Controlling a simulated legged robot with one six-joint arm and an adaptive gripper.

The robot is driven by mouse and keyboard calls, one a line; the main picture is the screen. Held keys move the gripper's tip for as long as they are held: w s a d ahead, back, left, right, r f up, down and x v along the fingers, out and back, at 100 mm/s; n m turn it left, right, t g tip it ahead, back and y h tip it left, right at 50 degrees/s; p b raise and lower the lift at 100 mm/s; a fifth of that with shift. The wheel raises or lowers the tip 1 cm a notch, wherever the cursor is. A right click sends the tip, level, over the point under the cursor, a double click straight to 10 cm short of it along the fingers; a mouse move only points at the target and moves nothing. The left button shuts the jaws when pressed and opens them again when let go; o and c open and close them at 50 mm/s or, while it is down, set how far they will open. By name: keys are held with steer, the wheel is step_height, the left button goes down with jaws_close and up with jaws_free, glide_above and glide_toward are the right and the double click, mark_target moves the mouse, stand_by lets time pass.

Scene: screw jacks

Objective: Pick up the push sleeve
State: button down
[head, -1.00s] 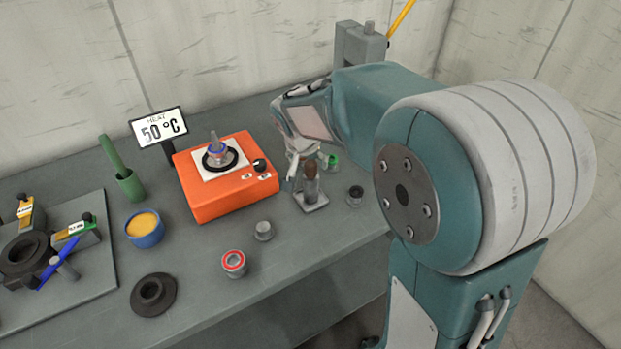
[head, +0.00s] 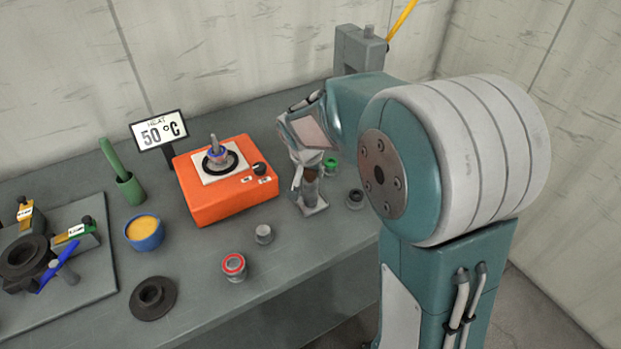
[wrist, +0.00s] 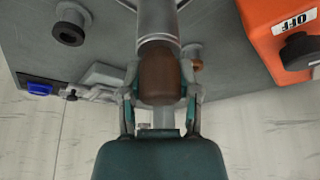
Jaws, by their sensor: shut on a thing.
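The push sleeve (head: 310,189) appears to be the grey metal tube with a brown grip at the right of the bench. It also shows in the wrist view as a grey tube (wrist: 157,18) above a brown part. My gripper (wrist: 160,88) has its two fingers closed on either side of the brown part. In the head view my gripper (head: 309,172) comes down over the upper end of the sleeve and partly hides it. I cannot tell whether the sleeve's lower end touches the bench.
An orange heater (head: 215,190) stands close on the left, with a 50 °C sign behind it. A small grey part (head: 263,233), a red-ringed part (head: 234,267) and a black flange (head: 153,297) lie toward the front. A dark ring (head: 355,198) stands right of the sleeve.

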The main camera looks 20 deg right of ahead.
steer(key=r, duration=0.3)
steer(key=shift+s+r, duration=0.3)
steer(key=shift+r, duration=0.1)
steer(key=s+r, duration=0.9)
steer(key=s, duration=0.4)
steer(key=shift+s, duration=0.3)
steer(key=shift+r, duration=0.1)
stand_by(4.2)
